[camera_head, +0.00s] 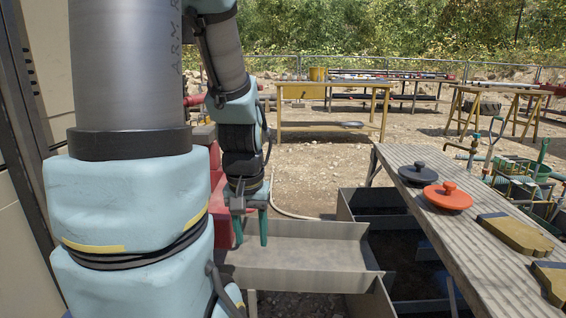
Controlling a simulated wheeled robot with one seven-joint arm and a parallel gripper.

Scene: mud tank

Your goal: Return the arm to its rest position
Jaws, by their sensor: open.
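My arm fills the left of the head view, with a large grey and light-blue link close to the camera. Its far part hangs down behind that link and ends in my gripper (250,229). The gripper has green fingers pointing down, spread apart with nothing between them. It is over the left end of a grey metal trough (300,255). Whether the fingertips touch the trough cannot be told.
A grey plank bench (440,235) on the right bears a dark lidded disc (418,174), an orange one (448,198) and yellow-brown blocks (515,234). A dark open tank (385,215) lies beside the trough. Red objects stand behind my arm. Work tables (335,107) stand further back.

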